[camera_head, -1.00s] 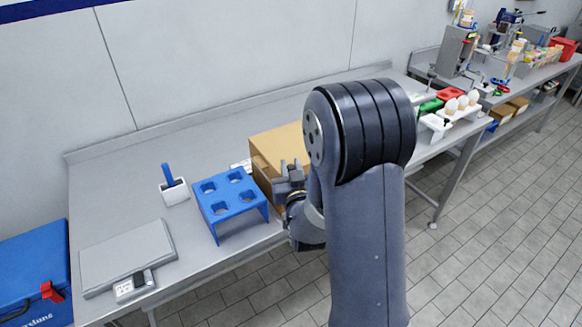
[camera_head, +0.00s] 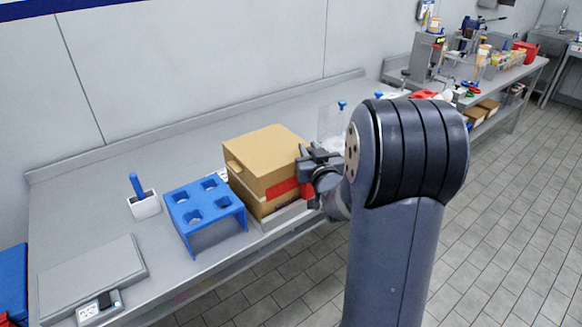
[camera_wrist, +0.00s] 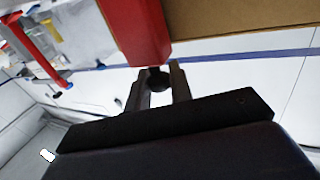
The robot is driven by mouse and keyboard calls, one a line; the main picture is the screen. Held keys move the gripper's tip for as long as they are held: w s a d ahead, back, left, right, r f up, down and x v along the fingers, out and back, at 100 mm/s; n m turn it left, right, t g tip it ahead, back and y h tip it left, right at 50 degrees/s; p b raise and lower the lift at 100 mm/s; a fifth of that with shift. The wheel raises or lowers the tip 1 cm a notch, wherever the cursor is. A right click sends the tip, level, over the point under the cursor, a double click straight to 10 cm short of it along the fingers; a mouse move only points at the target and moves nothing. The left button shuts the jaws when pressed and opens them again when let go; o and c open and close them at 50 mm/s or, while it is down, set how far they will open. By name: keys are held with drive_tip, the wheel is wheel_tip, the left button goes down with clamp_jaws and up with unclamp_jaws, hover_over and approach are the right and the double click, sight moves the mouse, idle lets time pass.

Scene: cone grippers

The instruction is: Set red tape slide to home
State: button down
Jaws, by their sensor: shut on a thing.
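The red tape slide (camera_head: 286,188) shows as a red band across the front of a tan cardboard box (camera_head: 262,150) on the bench. In the wrist view the red slide (camera_wrist: 138,28) is a block beside the tan box (camera_wrist: 245,18). My gripper (camera_head: 308,160) is at the box's right end, by the right end of the red band. In the wrist view my gripper's fingers (camera_wrist: 158,82) are shut on a dark round knob (camera_wrist: 158,80) just under the red block.
A blue cone stand (camera_head: 207,210) stands close left of the box. A white holder with a blue-handled tool (camera_head: 143,205) and a grey flat scale (camera_head: 92,275) are further left. A clear panel (camera_head: 330,125) stands behind my gripper. The back of the bench is clear.

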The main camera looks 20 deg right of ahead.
drive_tip(key=d, duration=0.1)
drive_tip(key=w+d, duration=0.1)
drive_tip(key=d, duration=0.1)
drive_tip(key=shift+d+r+b, duration=0.1)
drive_tip(key=shift+r+b, duration=0.05)
drive_tip(key=shift+b, duration=0.2)
drive_tip(key=c, duration=1.3)
unclamp_jaws()
drive_tip(key=shift+w+d, duration=0.1)
drive_tip(key=shift+d, duration=0.05)
drive_tip(key=shift+c, duration=0.2)
drive_tip(key=s+b, duration=0.2)
drive_tip(key=s, duration=0.9)
drive_tip(key=shift+a, duration=0.45)
drive_tip(key=shift+w, duration=0.2)
